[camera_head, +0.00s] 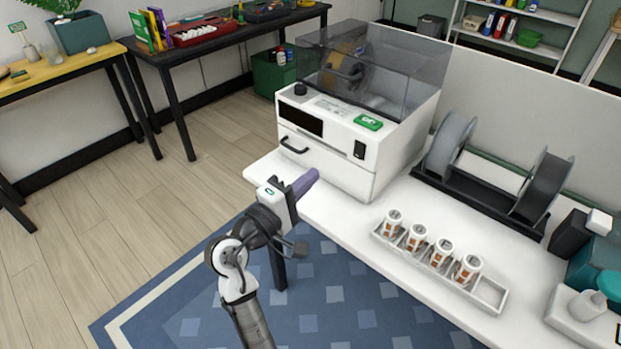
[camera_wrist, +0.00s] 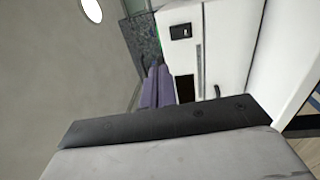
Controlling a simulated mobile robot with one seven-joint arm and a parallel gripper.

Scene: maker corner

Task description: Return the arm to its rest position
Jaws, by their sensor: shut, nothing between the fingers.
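My arm reaches up from the bottom of the head view, over the blue rug and beside the white bench's left corner. My gripper (camera_head: 305,184) has purple fingers and points toward the front of the white machine (camera_head: 330,165). In the wrist view the two purple fingers (camera_wrist: 157,88) lie close together with nothing between them. The machine's white body also shows in the wrist view (camera_wrist: 225,50). I cannot tell from these frames how far the fingertips are from the machine's front.
A white tray (camera_head: 490,297) with several white jars stands on the bench (camera_head: 410,195). A black rack (camera_head: 480,195) with two grey spools is behind it. A dark handle (camera_head: 293,146) sticks out from the machine. The wooden floor (camera_head: 130,215) at left is clear.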

